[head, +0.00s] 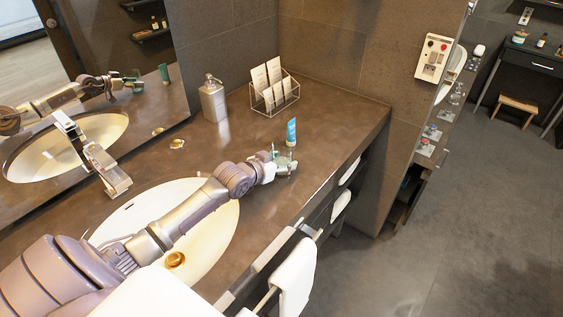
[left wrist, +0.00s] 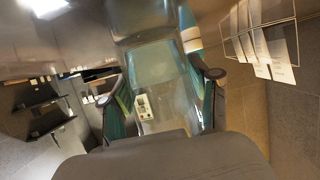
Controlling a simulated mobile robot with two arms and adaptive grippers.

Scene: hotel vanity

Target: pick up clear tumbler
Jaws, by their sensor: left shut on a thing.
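The clear tumbler (head: 285,165) is at the end of my left arm, over the counter near its front edge. My left gripper (head: 276,166) is shut on the tumbler, with its fingers on either side of the glass. In the left wrist view the tumbler (left wrist: 158,68) fills the middle, between the two fingers (left wrist: 165,100). The head view does not show clearly whether its base touches the counter. My right gripper is not in view.
A blue tube (head: 291,132) stands just behind the tumbler. A wire rack with cards (head: 273,93) and a grey dispenser bottle (head: 214,101) stand farther back. A sink basin (head: 215,225) lies under my arm. The counter (head: 340,125) is clear to the right.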

